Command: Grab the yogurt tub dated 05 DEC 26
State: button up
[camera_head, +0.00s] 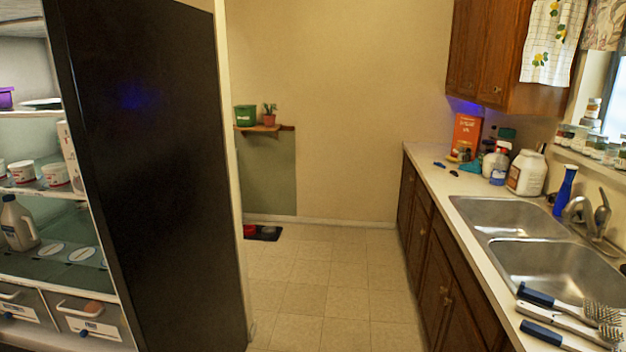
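Two white tubs with red markings show on a shelf of the open fridge at the left: one tub (22,172) and another tub (55,175) to its right. A sliver of a third tub (2,168) shows at the picture's left edge. They look like yogurt tubs, but any dates on them are too small to read, so I cannot tell which is dated 05 DEC 26. My gripper is not in view.
The fridge's black side (150,180) stands between the shelves and the floor (320,290), which is clear. A white jug (18,226) stands on the shelf below the tubs. A counter with a double sink (510,218) and clutter runs along the right.

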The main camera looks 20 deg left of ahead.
aim_at(23, 173)
jog(key=u, duration=2.4)
